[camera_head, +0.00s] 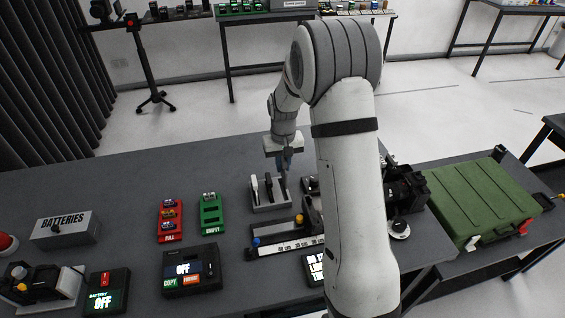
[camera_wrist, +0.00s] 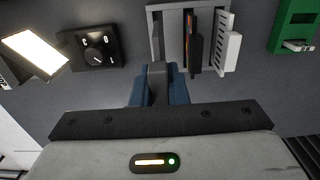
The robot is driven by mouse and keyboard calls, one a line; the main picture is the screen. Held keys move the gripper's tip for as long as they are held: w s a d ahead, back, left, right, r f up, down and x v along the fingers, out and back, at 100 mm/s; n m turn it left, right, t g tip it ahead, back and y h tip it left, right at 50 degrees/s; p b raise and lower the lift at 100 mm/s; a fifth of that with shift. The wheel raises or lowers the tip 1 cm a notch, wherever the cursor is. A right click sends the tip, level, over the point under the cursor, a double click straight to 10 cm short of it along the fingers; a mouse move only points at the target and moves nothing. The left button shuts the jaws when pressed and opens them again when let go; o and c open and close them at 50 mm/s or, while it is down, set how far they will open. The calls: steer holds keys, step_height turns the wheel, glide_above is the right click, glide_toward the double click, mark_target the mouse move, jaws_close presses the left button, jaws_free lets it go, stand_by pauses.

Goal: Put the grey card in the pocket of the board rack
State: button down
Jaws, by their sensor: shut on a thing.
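The board rack (camera_head: 272,206) is a grey tray with upright cards, near the middle of the table in the head view. Its rim (camera_wrist: 192,6) also shows at the top of the wrist view. A white card (camera_wrist: 229,50) and a dark card (camera_wrist: 195,52) stand in it. My gripper (camera_head: 284,168) points down over the rack's right end. In the wrist view its blue fingers (camera_wrist: 157,88) are shut on the grey card (camera_wrist: 157,48), which is at the rack's side beside the dark card. The fingers hide part of the card, and I cannot tell how deep it sits.
A green holder (camera_head: 210,214) and a red holder (camera_head: 170,220) stand left of the rack. A black bar-shaped fixture (camera_head: 285,243) lies just in front of it. A green case (camera_head: 482,205) is at the right. Table left of the holders is partly clear.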

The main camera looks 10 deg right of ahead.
mark_target(283, 172)
steer(key=shift+f+b, duration=1.15)
steer(key=shift+f, duration=0.7)
steer(key=shift+b, duration=0.35)
stand_by(0.5)
steer(key=shift+f+b, duration=1.4)
steer(key=shift+f, duration=0.4)
steer(key=c, duration=1.3)
jaws_free()
steer(key=shift+c, duration=0.2)
steer(key=shift+r, duration=0.15)
step_height(283, 172, up, 7)
steer(key=shift+f+b, duration=0.1)
steer(key=shift+b, duration=0.4)
steer(key=shift+r, duration=0.4)
